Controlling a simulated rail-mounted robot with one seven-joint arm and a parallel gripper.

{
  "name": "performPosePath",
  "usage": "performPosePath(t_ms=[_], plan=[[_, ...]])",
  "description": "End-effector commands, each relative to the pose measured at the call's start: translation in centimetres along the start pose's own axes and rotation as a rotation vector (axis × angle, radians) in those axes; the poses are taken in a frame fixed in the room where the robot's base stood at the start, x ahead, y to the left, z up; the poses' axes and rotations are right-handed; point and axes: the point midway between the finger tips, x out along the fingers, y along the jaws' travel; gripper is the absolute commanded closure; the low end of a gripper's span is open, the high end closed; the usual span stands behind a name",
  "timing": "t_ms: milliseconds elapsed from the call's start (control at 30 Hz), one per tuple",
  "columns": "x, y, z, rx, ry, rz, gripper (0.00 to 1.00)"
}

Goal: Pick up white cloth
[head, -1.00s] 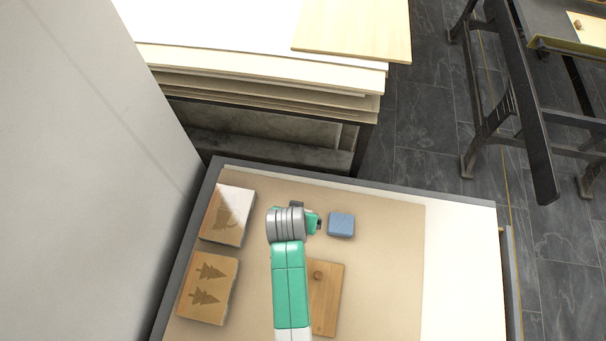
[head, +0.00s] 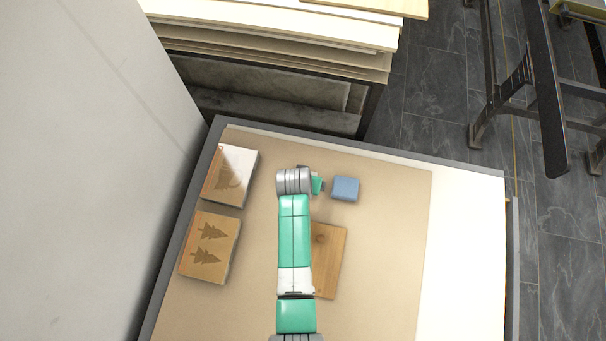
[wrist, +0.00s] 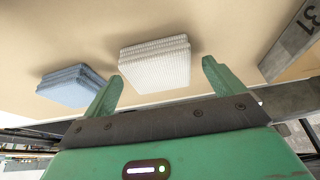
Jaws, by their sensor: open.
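The white cloth (wrist: 155,65) is a folded, ribbed stack lying on the tan board, seen in the wrist view. My gripper (wrist: 161,86) is open and empty, with one green finger at either side of the cloth's near edge in the picture. The cloth appears just beyond the fingertips; I cannot tell how large the gap is. In the head view my arm hides the white cloth. A folded blue cloth (head: 345,188) lies just right of my wrist, and it also shows at the left in the wrist view (wrist: 70,87).
Two blocks with tree designs, an upper one (head: 231,177) and a lower one (head: 210,246), lie at the left of the board (head: 385,260). A dark rim (head: 400,158) edges the table.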

Motion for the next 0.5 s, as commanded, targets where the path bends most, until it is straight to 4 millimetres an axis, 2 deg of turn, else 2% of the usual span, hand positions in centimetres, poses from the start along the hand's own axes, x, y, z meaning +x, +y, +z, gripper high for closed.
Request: performPosePath(t_ms=[100,333,500], plan=[[-0.06,0.01,-0.01,0.000,0.000,0.000,0.08],[-0.07,0.01,0.01,0.000,-0.001,0.000,0.53],[-0.07,0.01,0.01,0.000,-0.001,0.000,0.54]])
